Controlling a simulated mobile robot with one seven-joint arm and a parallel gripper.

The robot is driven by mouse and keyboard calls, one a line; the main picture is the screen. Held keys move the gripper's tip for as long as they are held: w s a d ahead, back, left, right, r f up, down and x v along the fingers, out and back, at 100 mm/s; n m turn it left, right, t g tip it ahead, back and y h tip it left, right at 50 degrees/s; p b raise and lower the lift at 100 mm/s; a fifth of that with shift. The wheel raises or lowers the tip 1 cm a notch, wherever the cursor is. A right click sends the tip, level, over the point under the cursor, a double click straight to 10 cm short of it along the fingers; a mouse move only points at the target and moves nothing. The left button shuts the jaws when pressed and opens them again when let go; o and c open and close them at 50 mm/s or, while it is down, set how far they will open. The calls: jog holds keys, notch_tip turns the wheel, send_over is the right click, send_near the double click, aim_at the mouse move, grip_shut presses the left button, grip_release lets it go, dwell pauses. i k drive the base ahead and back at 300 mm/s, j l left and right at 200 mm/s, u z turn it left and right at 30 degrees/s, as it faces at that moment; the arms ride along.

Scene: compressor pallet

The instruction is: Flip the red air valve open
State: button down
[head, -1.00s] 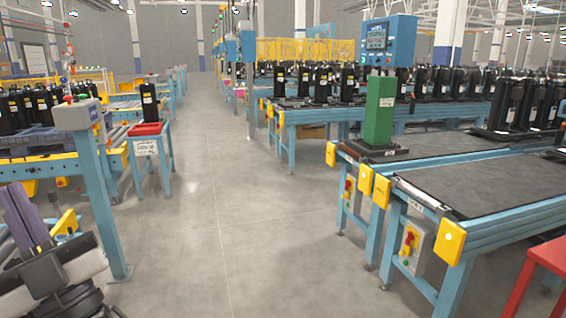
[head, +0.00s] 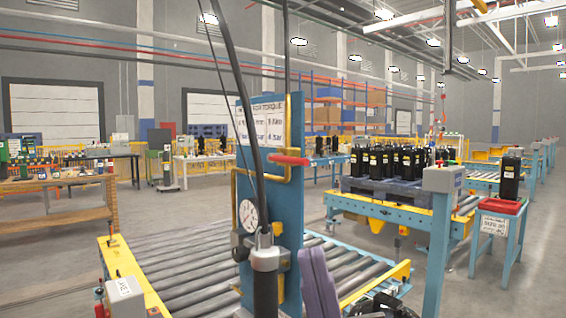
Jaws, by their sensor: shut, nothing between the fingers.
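The red air valve handle (head: 290,160) is at the upper right part of a blue upright panel (head: 262,115) in the head view. It lies almost level beside a yellow pipe (head: 296,120).
A round gauge (head: 249,215) and a hanging black tool (head: 265,270) with hoses are in front of the panel. A roller conveyor (head: 190,268) runs behind it. A pallet of black compressors (head: 390,160) stands right. Open floor lies at far right.

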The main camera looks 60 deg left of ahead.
aim_at(274, 157)
jog(key=u, duration=1.75)
jog(key=k, duration=0.1)
jog(key=z, duration=0.05)
